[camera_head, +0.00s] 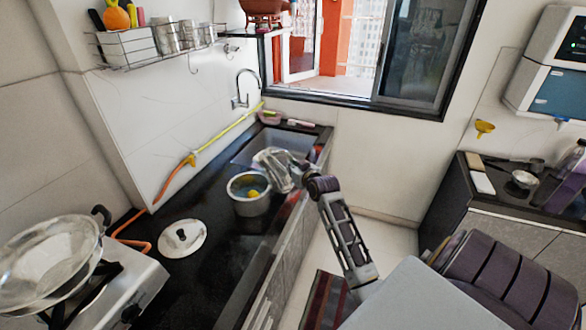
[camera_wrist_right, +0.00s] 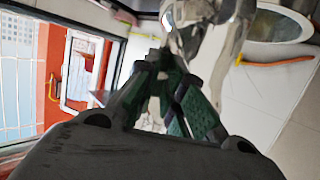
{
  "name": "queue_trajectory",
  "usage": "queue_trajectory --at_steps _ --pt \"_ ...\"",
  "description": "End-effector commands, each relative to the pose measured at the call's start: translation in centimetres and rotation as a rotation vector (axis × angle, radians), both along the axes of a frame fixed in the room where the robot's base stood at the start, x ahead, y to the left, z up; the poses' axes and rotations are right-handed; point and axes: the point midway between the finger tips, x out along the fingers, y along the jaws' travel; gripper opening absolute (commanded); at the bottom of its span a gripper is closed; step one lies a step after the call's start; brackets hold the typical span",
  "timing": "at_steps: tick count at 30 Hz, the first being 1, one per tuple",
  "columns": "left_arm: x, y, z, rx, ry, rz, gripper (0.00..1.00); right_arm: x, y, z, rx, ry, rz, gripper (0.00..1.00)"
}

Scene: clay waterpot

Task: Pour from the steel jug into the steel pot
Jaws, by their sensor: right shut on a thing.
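The steel pot (camera_head: 240,208) stands open on the black counter, with a small yellow thing (camera_head: 253,193) inside it. The shiny steel jug (camera_head: 270,158) is held tilted at the pot's upper right, its near part close to the pot's rim. I cannot tell whether they touch, and no stream of liquid can be made out. My right gripper (camera_head: 298,172) is shut on the jug from its right side. In the right wrist view, the jug (camera_wrist_right: 200,25) is between the green-padded fingers (camera_wrist_right: 172,100), partly cut off by the top edge. My left gripper is not in view.
A white lid (camera_head: 182,239) lies left of the pot. A stove with a large pan (camera_head: 50,258) is at the far left. The sink (camera_head: 262,146) and tap (camera_head: 241,90) are behind the jug. A yellow and orange hose (camera_head: 215,143) runs along the wall.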

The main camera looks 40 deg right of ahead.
Motion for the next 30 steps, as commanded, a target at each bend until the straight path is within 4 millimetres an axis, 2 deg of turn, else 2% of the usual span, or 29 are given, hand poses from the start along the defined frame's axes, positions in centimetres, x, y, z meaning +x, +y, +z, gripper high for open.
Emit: queue_trajectory --at_steps 16,30 --pt "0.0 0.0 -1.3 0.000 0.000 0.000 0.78 0.4 0.3 1.8 0.136 -0.151 -0.001 0.00" --pt "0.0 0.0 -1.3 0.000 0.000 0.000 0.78 0.5 0.4 2.0 0.150 -0.164 0.000 0.00"
